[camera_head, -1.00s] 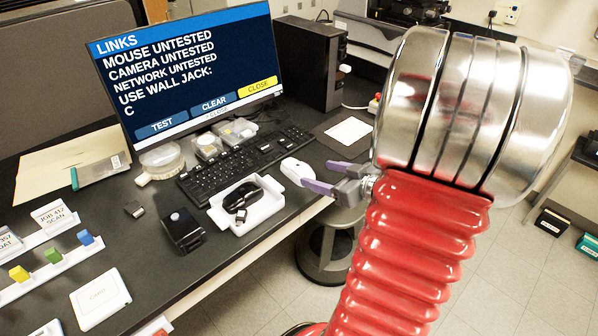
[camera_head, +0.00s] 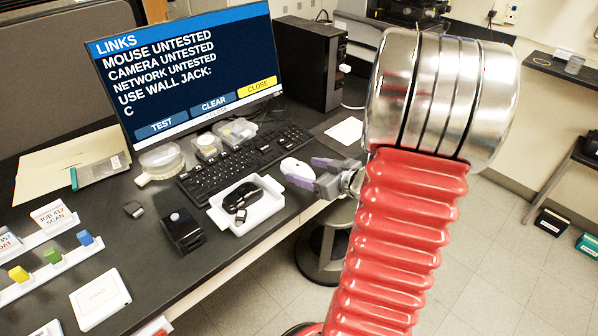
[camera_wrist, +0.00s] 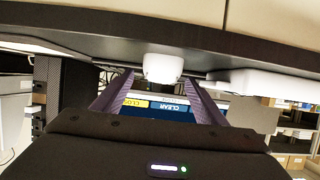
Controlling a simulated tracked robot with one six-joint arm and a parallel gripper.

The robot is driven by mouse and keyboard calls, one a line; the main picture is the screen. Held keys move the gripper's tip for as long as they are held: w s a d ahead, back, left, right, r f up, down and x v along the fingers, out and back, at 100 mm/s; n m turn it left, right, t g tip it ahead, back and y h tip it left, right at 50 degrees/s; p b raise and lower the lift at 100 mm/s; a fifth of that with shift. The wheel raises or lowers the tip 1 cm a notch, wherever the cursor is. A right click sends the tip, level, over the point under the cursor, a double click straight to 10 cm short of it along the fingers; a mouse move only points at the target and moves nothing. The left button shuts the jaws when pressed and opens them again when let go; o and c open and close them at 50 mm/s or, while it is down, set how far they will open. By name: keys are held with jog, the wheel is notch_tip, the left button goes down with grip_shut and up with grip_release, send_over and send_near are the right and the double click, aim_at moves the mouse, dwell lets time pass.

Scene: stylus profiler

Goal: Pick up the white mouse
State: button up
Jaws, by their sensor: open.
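The white mouse (camera_head: 294,166) lies on the dark desk, right of the white tray and near the desk's front edge. My gripper (camera_head: 301,171) is open, its purple fingers pointing at the mouse from the right, and the near finger overlaps part of it in the head view. In the wrist view, which appears upside down, the mouse (camera_wrist: 163,67) shows between and just beyond the two spread fingertips (camera_wrist: 158,79). The fingers hold nothing; whether either one touches the mouse I cannot tell.
A white tray (camera_head: 262,217) with a black mouse and cable stands left of the mouse. A black keyboard (camera_head: 245,160) lies behind it, below the monitor (camera_head: 190,75). A white pad (camera_head: 345,131) lies behind to the right. A stool (camera_head: 325,248) stands below the desk edge.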

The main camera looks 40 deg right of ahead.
aim_at(302, 169)
jog(key=x, duration=0.4)
dwell(0.5)
jog(key=c, duration=1.1)
jog(key=shift+r, duration=0.1)
jog(key=shift+c, duration=0.3)
jog(key=shift+r, duration=4.95)
